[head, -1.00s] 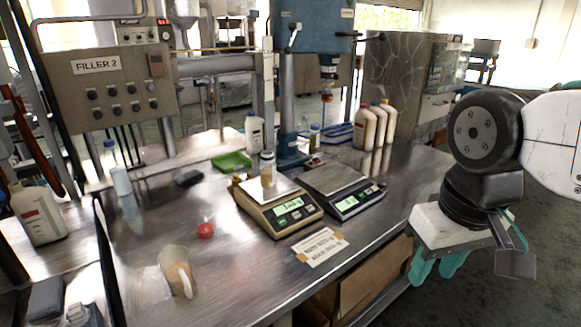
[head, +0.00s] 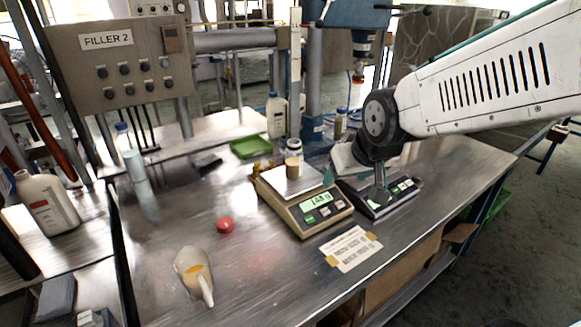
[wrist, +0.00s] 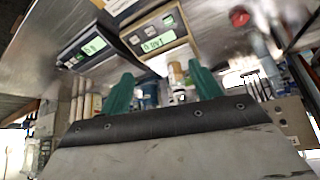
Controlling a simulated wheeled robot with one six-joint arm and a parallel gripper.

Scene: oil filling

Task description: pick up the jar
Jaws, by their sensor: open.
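The jar (head: 293,160) is small, with a pale lid and amber contents. It stands upright on the pan of the beige scale (head: 307,211), whose display is lit. My gripper (wrist: 160,84) has its two teal fingers spread apart with nothing held between them. In the head view one teal fingertip (head: 328,176) shows just right of the jar, apart from it or overlapping it in depth; I cannot tell exactly. In the wrist view the jar (wrist: 175,72) appears to show between the fingers, partly hidden.
A dark scale (head: 374,205) sits right of the beige one, under my arm. A red round object (head: 225,224), a jug with orange liquid (head: 194,270) and a taped label (head: 353,248) lie in front. A green tray (head: 251,147) and white bottle (head: 276,116) stand behind.

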